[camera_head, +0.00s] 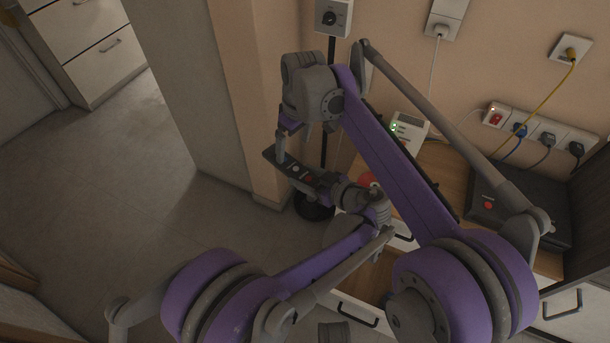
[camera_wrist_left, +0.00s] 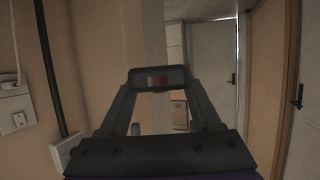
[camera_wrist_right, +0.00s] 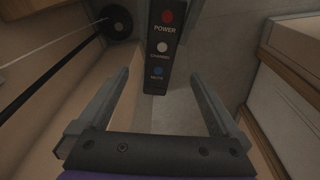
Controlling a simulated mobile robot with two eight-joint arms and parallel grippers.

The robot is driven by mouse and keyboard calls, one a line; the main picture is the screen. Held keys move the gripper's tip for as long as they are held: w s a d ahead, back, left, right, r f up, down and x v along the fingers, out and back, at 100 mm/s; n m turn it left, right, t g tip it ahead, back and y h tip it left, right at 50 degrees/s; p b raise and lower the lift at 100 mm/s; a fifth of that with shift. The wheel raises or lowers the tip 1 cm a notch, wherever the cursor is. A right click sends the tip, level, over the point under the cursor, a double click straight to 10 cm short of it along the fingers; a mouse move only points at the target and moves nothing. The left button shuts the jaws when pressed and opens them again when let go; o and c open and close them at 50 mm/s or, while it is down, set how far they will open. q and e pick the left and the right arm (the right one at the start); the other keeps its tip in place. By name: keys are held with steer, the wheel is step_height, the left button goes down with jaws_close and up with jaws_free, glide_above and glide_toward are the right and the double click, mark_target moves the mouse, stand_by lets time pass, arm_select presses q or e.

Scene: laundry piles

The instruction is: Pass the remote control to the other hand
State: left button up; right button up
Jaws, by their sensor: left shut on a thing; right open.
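The remote control (camera_head: 296,172) is a dark bar with red, white and blue buttons. My left gripper (camera_head: 328,184) is shut on it and holds it in the air. In the left wrist view the remote (camera_wrist_left: 158,78) shows end-on between the fingertips. My right gripper (camera_head: 284,146) is open, above the remote's free left end. In the right wrist view the remote (camera_wrist_right: 162,50) points down the picture, its POWER, CHANNEL and MUTE labels showing. Its near end lies in line with the gap between the open fingers. I cannot tell whether it is inside the gap.
A wooden desk (camera_head: 452,178) with a black box (camera_head: 522,208) and a white router (camera_head: 409,130) stands right. Sockets and cables line the wall. A dark pole with a round base (camera_head: 313,207) stands behind the grippers. The floor at left is clear.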

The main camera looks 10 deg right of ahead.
steer(key=s+d+r+m+t+h, duration=0.1)
steer(key=s+d+r+t+h, duration=0.15)
steer(key=s+d, duration=0.75)
steer(key=s+d+r+m+t+h, duration=0.1)
steer(key=s+d+r+h, duration=0.3)
steer(key=d, duration=0.9)
steer(key=s+d+f+m+y, duration=0.1)
steer(key=s+d+f+m, duration=0.1)
steer(key=s+f, duration=0.9)
steer(key=s+a+f+m+y, duration=0.4)
steer(key=s+a+f, duration=0.2)
steer(key=a, duration=0.4)
steer(key=shift+a+f, duration=0.3)
steer(key=shift+f, duration=0.1)
steer(key=shift+g, duration=0.25)
